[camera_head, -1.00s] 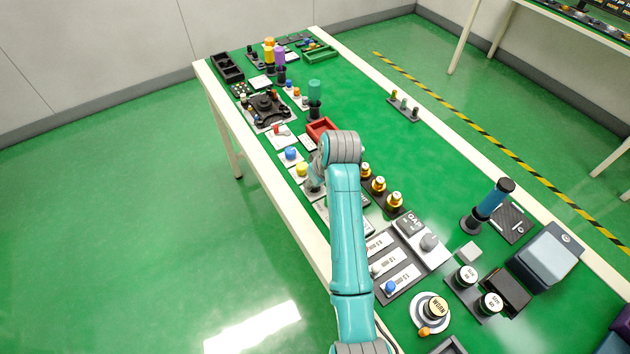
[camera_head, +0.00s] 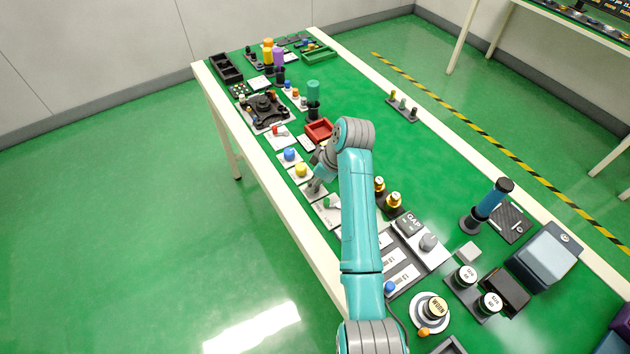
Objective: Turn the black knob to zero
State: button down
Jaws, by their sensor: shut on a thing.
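A red tray (camera_head: 319,130) lies behind my wrist. Brass-topped posts (camera_head: 393,201) and a grey dial panel (camera_head: 429,243) stand right of my arm. The table's middle right is clear.

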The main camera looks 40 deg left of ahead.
dwell(0.3)
jog(key=c, duration=0.8)
grip_release()
jog(key=shift+o, duration=0.2)
jog(key=shift+r, duration=0.1)
jog(key=v, duration=1.1)
jog(key=shift+d+r, duration=0.25)
jog(key=shift+r, duration=0.05)
